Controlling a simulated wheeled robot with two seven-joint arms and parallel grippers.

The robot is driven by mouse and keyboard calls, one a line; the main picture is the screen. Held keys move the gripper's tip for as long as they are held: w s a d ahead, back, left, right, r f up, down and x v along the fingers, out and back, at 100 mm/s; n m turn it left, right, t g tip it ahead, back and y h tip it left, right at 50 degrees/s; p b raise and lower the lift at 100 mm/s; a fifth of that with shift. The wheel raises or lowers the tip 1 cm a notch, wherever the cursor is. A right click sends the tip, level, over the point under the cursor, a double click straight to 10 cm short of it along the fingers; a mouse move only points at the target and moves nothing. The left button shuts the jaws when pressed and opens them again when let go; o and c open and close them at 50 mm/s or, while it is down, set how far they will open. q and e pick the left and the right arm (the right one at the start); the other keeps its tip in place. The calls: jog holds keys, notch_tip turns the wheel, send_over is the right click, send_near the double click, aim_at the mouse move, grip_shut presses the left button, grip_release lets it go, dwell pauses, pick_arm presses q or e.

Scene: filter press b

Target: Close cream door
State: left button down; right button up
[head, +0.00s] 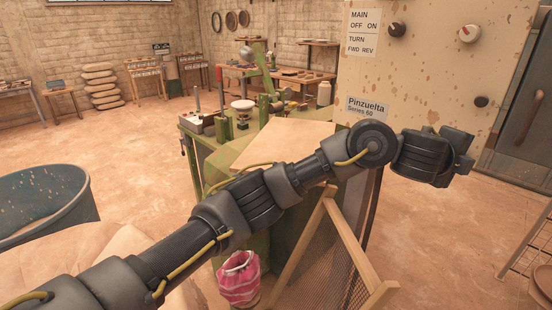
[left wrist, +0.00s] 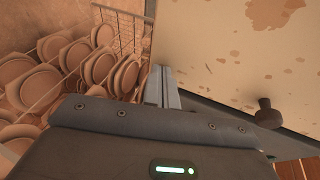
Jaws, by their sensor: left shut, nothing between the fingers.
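The cream door (head: 440,75) is a rust-spotted panel at the upper right of the head view. It carries labels, knobs and the name Pinzuelta. Its cream surface (left wrist: 235,55) also fills the upper right of the left wrist view, with a dark knob (left wrist: 268,113). My left arm crosses the head view, and its hand (head: 460,152) is in front of the door's lower right part. In the left wrist view my left gripper (left wrist: 164,76) is shut and empty beside the door's edge. I cannot tell whether it touches. My right gripper is not in view.
A green machine (head: 210,155) with a light board stands behind my arm. A wooden-framed mesh screen (head: 345,245) and a pink-white striped container (head: 239,278) are below. A blue tub (head: 45,205) is at left. A rack of round dishes (left wrist: 95,60) shows in the wrist view.

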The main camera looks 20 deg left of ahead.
pick_arm(q)
jog(key=shift+w+r+n, duration=0.15)
jog(key=shift+r+n, duration=0.15)
jog(key=shift+r, duration=0.1)
